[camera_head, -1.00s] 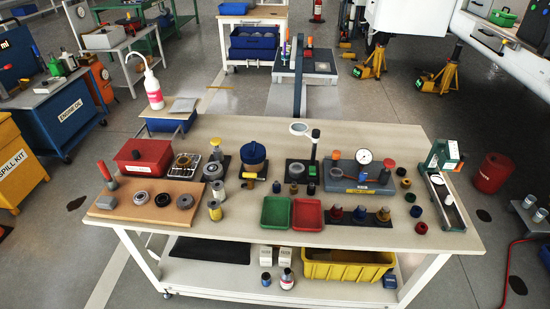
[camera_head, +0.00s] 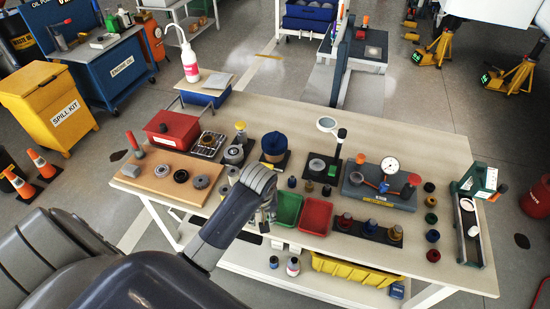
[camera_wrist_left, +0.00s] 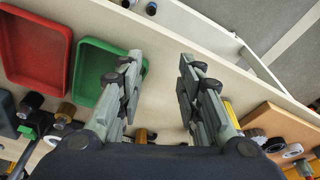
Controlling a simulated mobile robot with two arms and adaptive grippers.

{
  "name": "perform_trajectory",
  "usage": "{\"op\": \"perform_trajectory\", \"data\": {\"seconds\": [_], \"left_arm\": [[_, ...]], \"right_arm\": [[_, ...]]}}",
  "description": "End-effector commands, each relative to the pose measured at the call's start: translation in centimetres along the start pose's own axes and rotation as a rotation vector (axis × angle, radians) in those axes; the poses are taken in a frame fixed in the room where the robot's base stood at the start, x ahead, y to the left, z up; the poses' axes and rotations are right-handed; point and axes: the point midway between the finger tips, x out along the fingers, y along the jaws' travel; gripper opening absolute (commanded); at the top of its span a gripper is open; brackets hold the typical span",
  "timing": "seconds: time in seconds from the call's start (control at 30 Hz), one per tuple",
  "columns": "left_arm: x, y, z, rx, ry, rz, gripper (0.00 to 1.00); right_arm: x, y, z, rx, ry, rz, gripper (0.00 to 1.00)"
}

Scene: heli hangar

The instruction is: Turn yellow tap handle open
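My left gripper (camera_head: 268,208) is over the table, left of the green tray (camera_head: 286,208), pointing down. In the left wrist view the gripper (camera_wrist_left: 158,75) is open, with bare table between its two fingers. I cannot clearly make out the yellow tap handle; my left wrist and hand cover the spot in front of the blue pot (camera_head: 274,145) in the head view. A yellow part (camera_wrist_left: 229,108) shows just beside the right finger in the wrist view, but I cannot tell what it belongs to. My right gripper is not in view.
The red tray (camera_head: 316,216) lies right of the green one. A wooden board (camera_head: 160,176) with round parts is at the left. A gauge stand (camera_head: 378,190) and several small parts occupy the table's right half. A strip along the table's front edge is clear.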

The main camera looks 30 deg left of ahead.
Motion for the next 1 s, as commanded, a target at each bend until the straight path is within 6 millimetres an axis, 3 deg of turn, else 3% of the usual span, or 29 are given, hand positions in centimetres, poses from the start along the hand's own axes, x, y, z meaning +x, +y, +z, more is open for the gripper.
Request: {"op": "perform_trajectory", "data": {"seconds": [0.3,0.5,0.6,0.8,1.0], "left_arm": [[-0.7,1.3,-9.3,-0.408,-0.035,-0.050,0.33],[-3.6,2.2,-16.2,-0.783,-0.091,-0.084,0.33],[-5.4,2.5,-18.7,-0.943,-0.124,-0.099,0.33],[-7.8,3.0,-21.2,-1.135,-0.172,-0.119,0.33],[-7.5,3.1,-21.4,-1.175,-0.183,-0.126,0.33]], "right_arm": [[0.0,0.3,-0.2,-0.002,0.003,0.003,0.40],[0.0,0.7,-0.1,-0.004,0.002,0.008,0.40],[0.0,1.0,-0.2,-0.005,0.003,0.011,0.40],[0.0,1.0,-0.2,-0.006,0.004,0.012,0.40],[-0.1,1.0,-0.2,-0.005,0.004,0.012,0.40]]}}
